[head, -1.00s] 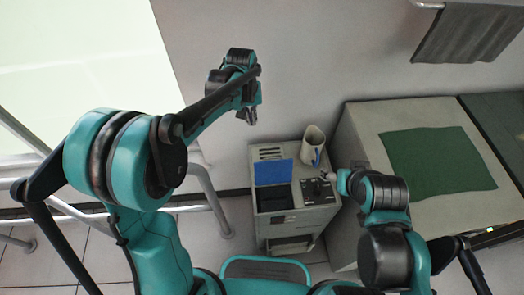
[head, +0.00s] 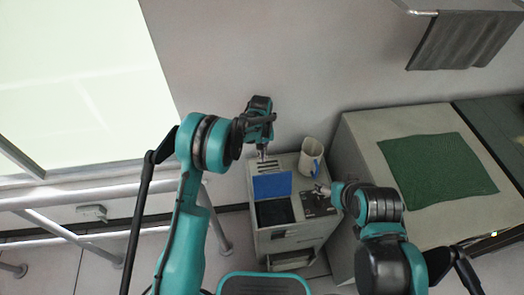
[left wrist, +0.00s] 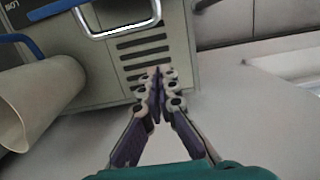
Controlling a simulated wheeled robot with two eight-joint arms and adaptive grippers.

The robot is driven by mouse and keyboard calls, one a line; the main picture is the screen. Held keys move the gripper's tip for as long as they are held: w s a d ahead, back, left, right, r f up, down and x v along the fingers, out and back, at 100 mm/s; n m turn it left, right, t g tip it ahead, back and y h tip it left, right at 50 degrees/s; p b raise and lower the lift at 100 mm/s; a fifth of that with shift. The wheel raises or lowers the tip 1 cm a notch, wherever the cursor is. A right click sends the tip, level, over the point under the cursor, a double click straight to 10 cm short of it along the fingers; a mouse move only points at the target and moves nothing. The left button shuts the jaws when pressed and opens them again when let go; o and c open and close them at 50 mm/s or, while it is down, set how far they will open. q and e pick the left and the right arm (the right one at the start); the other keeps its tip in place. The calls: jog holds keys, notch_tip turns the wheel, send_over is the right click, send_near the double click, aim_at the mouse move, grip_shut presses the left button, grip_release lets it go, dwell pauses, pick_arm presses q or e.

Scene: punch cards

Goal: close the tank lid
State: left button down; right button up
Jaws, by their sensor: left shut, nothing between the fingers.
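The tank lid (head: 272,186) is a blue panel standing raised behind the dark tank opening (head: 275,211) on top of a grey machine (head: 285,240). My left gripper (head: 262,157) is behind the lid, over the slotted back of the machine top. In the left wrist view its fingertips (left wrist: 158,72) are together and empty, near the dark slots. A metal loop (left wrist: 122,30) and a blue edge (left wrist: 52,9) lie beyond them; I cannot tell surely whether these belong to the lid. My right gripper (head: 322,190) is at the machine's dark control panel; its fingers are too small to read.
A cream mug (head: 312,150) with a blue part stands on the machine's back right corner, close to my left gripper; it also shows in the left wrist view (left wrist: 38,98). A grey cabinet (head: 365,135) with a green mat (head: 438,170) is at the right. A wall is behind.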

aim_at(272, 182)
pick_arm(q)
jog(key=s, duration=0.1)
jog(key=s+b, duration=0.1)
jog(key=s+f, duration=0.1)
jog(key=shift+s+d, duration=0.35)
jog(key=shift+s, duration=0.05)
jog(key=shift+s+r, duration=0.1)
jog(key=shift+r, duration=0.05)
